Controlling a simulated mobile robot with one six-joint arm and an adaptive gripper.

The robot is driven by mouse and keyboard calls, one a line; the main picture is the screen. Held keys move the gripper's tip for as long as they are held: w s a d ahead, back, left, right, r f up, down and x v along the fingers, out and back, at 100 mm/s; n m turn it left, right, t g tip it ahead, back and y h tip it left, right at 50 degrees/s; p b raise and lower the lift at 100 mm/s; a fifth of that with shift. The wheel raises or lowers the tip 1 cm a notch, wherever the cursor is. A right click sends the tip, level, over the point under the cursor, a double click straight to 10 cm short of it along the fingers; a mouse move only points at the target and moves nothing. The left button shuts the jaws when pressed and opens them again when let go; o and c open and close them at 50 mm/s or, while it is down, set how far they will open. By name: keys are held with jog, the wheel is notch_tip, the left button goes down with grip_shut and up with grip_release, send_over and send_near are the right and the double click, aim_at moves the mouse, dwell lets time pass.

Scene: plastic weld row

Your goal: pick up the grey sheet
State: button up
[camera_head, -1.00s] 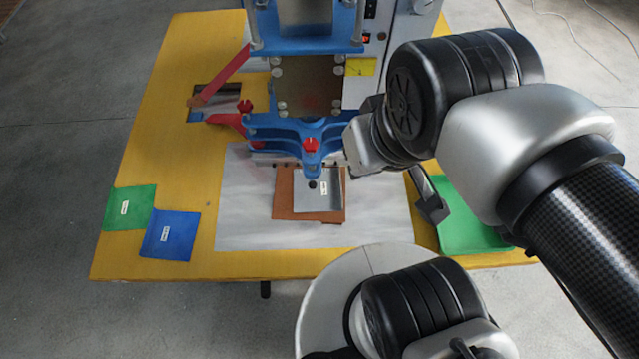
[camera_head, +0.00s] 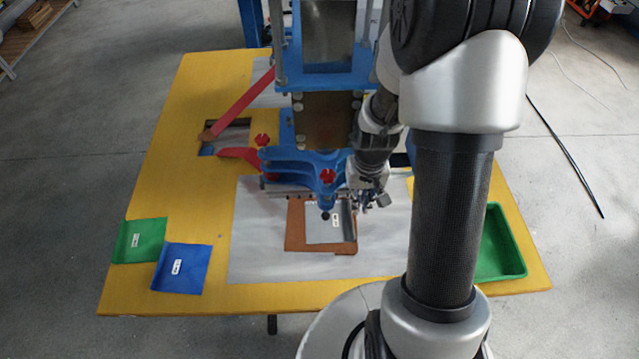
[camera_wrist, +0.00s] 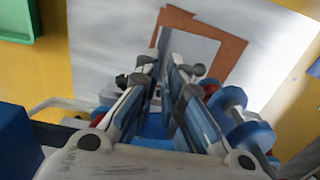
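The grey sheet (camera_head: 319,225) is a small pale piece with a white label and a dark hole. It lies on a brown plate (camera_head: 296,240) in front of the blue press. A darker grey strip runs along its right side. My gripper (camera_head: 371,203) is just to the right of the sheet, near the press. In the wrist view my gripper (camera_wrist: 168,75) shows two fingers with a narrow gap between them and nothing held there. The grey sheet (camera_wrist: 195,48) lies beyond the fingertips, partly hidden by them.
The blue press (camera_head: 308,167) with red knobs stands close behind the sheet. A green tray (camera_head: 514,245) is at the right table edge. A green labelled piece (camera_head: 140,255) and a blue one (camera_head: 181,283) lie at the left. The white mat (camera_head: 250,265) is clear in front.

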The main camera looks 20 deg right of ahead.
aim_at(354, 234)
notch_tip(354, 234, down, 18)
jog(key=b, duration=0.6)
jog(key=shift+s+d+f, duration=0.1)
jog(key=shift+d+f, duration=0.05)
jog(key=shift+f, duration=0.1)
jog(key=shift+r, duration=0.1)
grip_shut()
